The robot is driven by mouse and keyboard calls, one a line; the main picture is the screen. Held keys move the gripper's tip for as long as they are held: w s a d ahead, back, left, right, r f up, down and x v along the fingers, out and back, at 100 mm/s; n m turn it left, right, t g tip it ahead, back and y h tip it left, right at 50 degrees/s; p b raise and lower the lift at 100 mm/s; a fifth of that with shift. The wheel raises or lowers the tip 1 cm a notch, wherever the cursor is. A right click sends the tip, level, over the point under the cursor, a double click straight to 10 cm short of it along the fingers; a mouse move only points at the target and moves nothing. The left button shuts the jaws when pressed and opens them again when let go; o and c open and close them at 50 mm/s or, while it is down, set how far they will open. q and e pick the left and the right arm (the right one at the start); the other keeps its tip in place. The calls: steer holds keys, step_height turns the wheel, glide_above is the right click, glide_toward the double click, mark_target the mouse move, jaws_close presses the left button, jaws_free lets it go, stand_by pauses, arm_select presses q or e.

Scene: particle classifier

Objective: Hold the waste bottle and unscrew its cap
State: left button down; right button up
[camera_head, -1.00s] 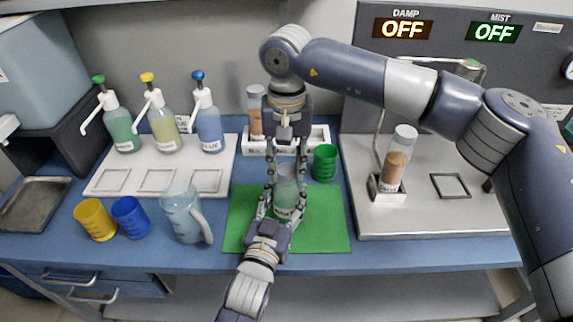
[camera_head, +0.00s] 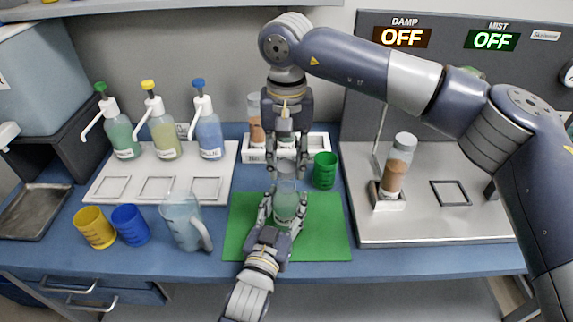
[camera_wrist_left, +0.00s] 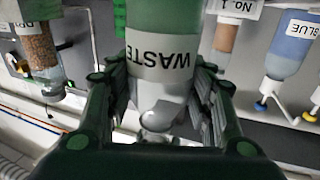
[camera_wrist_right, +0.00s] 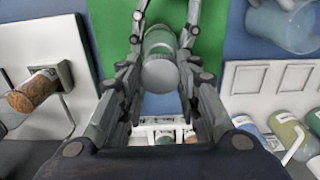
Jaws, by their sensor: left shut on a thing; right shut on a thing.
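The waste bottle (camera_head: 286,203) is a clear bottle with green contents, upright above the green mat (camera_head: 325,225). My left gripper (camera_head: 283,210) is shut around its body. Its WASTE label shows upside down in the left wrist view (camera_wrist_left: 165,65). My right gripper (camera_head: 287,172) is directly above the bottle, pointing down, with its fingers closed on the round pale cap (camera_wrist_right: 160,76). The cap looks lifted off the bottle's mouth, with a small gap. The fingers partly hide the cap in the head view.
A green cup (camera_head: 325,170) stands right of the bottle, near a white rack (camera_head: 318,142) of bottles. A jug (camera_head: 183,220), blue cup (camera_head: 130,225) and yellow cup (camera_head: 95,228) stand left. Pump bottles stand behind them. A brown-filled bottle (camera_head: 397,168) stands on the right machine.

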arm_select(q)
steer(key=shift+f, duration=0.15)
arm_select(e)
step_height(320, 180, up, 3)
steer(key=shift+f, duration=0.2)
arm_select(q)
steer(key=c, duration=0.7)
jaws_free()
steer(key=shift+s, duration=0.1)
